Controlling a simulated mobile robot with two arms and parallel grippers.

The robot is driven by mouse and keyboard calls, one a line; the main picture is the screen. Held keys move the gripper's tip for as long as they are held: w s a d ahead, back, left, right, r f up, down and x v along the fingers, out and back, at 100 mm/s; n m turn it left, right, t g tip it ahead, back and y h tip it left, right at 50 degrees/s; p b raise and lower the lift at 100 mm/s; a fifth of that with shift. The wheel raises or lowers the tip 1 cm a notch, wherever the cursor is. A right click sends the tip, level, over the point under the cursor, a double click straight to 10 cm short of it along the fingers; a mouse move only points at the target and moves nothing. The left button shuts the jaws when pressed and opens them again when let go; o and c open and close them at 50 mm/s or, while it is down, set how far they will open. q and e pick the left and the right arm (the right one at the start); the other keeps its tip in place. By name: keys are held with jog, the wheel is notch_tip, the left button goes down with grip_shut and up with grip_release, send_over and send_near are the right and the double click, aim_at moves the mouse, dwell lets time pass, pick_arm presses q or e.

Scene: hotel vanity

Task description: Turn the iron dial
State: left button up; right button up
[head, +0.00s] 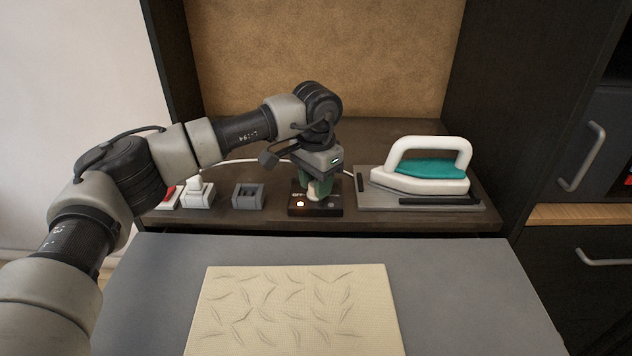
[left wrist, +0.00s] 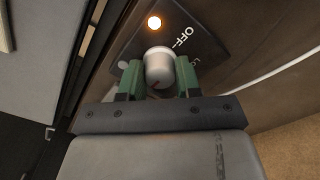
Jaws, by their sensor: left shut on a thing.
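The box reads "OFF" and has a lit orange lamp (left wrist: 154,22). In the head view the control box (head: 331,211) sits on the vanity shelf with its lamp lit. My left gripper (head: 317,190) reaches down onto it from above. In the left wrist view its green fingers (left wrist: 160,80) are on either side of the dial, shut on it. The dial is mostly hidden in the head view. My right gripper is not in view.
A white and teal iron (head: 425,170) rests on a grey stand (head: 375,202) right of the box. A grey socket block (head: 248,196), a white plug (head: 198,194) and a red switch (head: 169,196) are to its left. A wrinkled cream cloth (head: 290,310) lies on the grey board (head: 450,290) in front.

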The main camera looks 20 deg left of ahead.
pick_arm(q)
jog(key=shift+r, duration=0.1)
jog(key=o, duration=0.9)
jog(key=shift+c, duration=0.2)
jog(key=shift+o, duration=0.4)
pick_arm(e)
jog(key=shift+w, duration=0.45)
pick_arm(q)
notch_tip(320, 180, up, 11)
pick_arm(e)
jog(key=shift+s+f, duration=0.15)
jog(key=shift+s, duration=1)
